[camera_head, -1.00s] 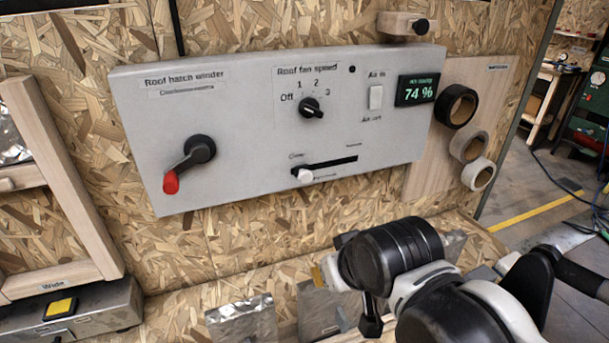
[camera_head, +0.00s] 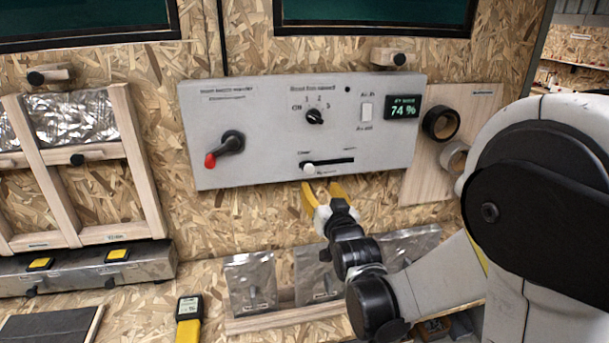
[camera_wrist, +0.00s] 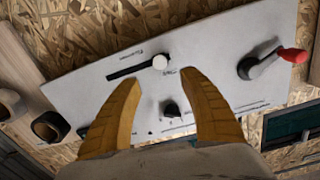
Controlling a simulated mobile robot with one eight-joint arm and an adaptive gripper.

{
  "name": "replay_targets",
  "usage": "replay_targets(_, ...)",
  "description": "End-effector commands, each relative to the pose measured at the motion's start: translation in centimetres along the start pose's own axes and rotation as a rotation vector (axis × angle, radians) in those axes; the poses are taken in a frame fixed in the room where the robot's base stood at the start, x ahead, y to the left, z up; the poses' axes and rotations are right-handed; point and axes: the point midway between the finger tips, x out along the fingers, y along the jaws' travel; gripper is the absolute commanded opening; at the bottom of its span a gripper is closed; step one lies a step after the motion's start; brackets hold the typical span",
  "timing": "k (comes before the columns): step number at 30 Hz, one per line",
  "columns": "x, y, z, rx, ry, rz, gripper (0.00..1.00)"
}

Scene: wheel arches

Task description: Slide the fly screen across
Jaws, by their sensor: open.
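A white round slider knob (camera_head: 309,169) sits at the left end of a dark horizontal slot (camera_head: 335,162) low on the grey control panel (camera_head: 265,172). The small lettering around the slot is too blurred to read. My gripper (camera_head: 322,188) has yellow fingers, spread apart and empty, just below the knob and slot in the head view. In the wrist view, which shows the panel upside down, the knob (camera_wrist: 160,62) lies just beyond and between the fingertips (camera_wrist: 162,78). The slot (camera_wrist: 130,67) runs left from it. I see no contact with the knob.
The panel also bears a red-tipped crank (camera_head: 228,147), a fan dial (camera_head: 314,116), a white switch (camera_head: 366,112) and a display (camera_head: 405,107) reading 74 %. Tape rolls (camera_head: 440,124) hang at right. Foil pouches (camera_head: 252,282) stand below.

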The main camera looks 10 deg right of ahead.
Motion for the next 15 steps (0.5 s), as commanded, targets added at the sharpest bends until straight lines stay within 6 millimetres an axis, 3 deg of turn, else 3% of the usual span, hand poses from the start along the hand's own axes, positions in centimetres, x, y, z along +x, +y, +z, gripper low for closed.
replay_targets(7,2.2,0.0,0.1,0.005,0.030,-0.005,0.50)
replay_targets(15,7.5,0.0,0.0,0.005,0.028,-0.004,0.50)
